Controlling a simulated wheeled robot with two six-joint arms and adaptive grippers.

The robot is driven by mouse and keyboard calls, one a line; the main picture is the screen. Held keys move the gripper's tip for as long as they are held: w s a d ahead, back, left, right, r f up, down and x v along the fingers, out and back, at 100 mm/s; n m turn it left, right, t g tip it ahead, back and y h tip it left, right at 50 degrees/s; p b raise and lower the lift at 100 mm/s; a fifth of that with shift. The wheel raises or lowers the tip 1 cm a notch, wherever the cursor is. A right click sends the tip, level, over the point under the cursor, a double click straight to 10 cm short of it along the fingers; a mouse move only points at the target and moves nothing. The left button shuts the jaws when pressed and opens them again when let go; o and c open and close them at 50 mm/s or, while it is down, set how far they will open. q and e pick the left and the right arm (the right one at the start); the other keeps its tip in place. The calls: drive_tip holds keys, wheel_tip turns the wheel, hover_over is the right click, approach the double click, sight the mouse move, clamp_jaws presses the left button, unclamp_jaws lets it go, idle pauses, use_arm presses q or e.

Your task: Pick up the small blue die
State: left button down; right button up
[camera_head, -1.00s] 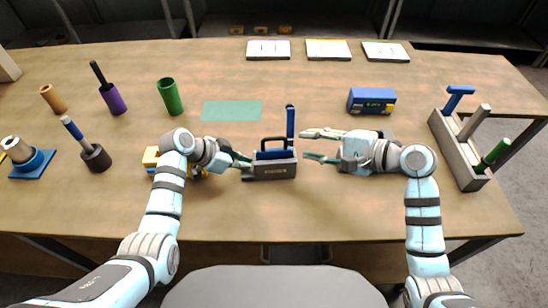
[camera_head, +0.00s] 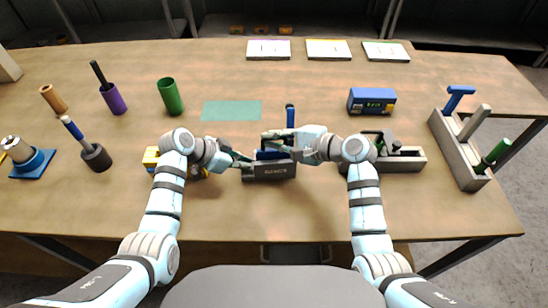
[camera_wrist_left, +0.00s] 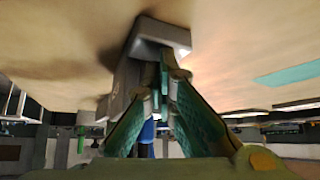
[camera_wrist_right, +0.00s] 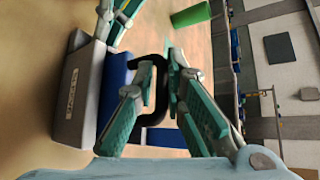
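The small blue die (camera_wrist_right: 116,83) sits at a grey block (camera_head: 268,171) near the table's front middle. Its black loop handle (camera_wrist_right: 153,106) shows in the right wrist view. My right gripper (camera_head: 268,139) reaches in from the right over the die. Its fingertips (camera_wrist_right: 162,66) are close together with the handle's bar between them, and look shut on it. My left gripper (camera_head: 246,163) is at the block's left end, and its fingertips (camera_wrist_left: 165,82) look shut on a grey tab there. In the head view my right gripper hides much of the die and its handle.
A blue upright handle (camera_head: 290,115) stands just behind the block. A grey tray (camera_head: 405,163) with black and green items lies to the right, beyond my right forearm. A blue device (camera_head: 371,101), green mat (camera_head: 232,111) and green cup (camera_head: 169,95) stand farther back.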

sight(274, 151)
use_arm(q)
drive_tip(key=shift+s+f, duration=0.1)
use_arm(e)
clamp_jaws()
wheel_tip(274, 151, up, 10)
idle(0.3)
drive_tip(key=shift+r, duration=0.15)
